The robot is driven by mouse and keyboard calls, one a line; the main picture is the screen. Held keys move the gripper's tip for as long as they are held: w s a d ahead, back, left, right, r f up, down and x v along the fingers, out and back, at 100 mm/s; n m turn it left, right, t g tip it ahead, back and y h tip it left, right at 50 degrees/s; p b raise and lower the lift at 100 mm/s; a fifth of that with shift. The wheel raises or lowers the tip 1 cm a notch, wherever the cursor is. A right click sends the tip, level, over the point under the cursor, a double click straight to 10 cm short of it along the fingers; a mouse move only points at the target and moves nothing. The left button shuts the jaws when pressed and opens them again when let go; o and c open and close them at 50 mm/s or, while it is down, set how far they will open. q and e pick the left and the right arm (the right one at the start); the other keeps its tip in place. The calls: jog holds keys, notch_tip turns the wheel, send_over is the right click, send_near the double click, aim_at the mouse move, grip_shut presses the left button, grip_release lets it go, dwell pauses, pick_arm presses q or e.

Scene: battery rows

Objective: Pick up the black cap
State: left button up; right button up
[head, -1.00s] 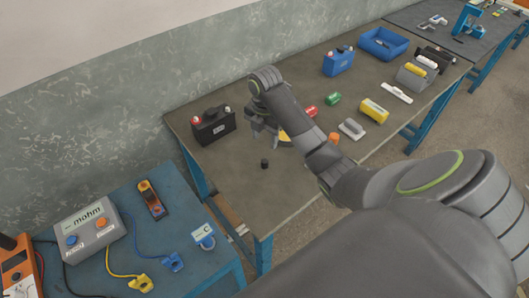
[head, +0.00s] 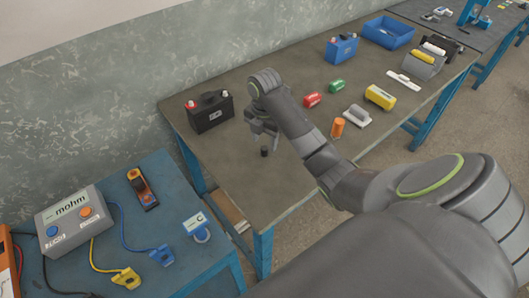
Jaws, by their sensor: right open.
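The black cap (head: 264,152) is a small dark cylinder standing on the grey-brown workbench top (head: 235,165). My right gripper (head: 263,138) points down just above and beside the cap, its fingers apart and empty. I cannot tell whether a fingertip touches the cap. My left gripper is not in view.
A black battery (head: 210,111) stands left of the gripper. A blue table (head: 185,225) with a meter (head: 70,221) is at lower left.

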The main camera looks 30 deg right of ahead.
aim_at(264, 148)
notch_tip(264, 148, down, 4)
jog(key=shift+w+r+b, duration=0.1)
jog(key=shift+r+b, duration=0.05)
jog(key=shift+b, duration=1.05)
jog(key=shift+f, duration=0.3)
jog(key=c, duration=1)
jog(key=shift+c, duration=0.2)
jog(key=shift+r, duration=0.1)
notch_tip(264, 148, up, 10)
jog(key=p, duration=0.9)
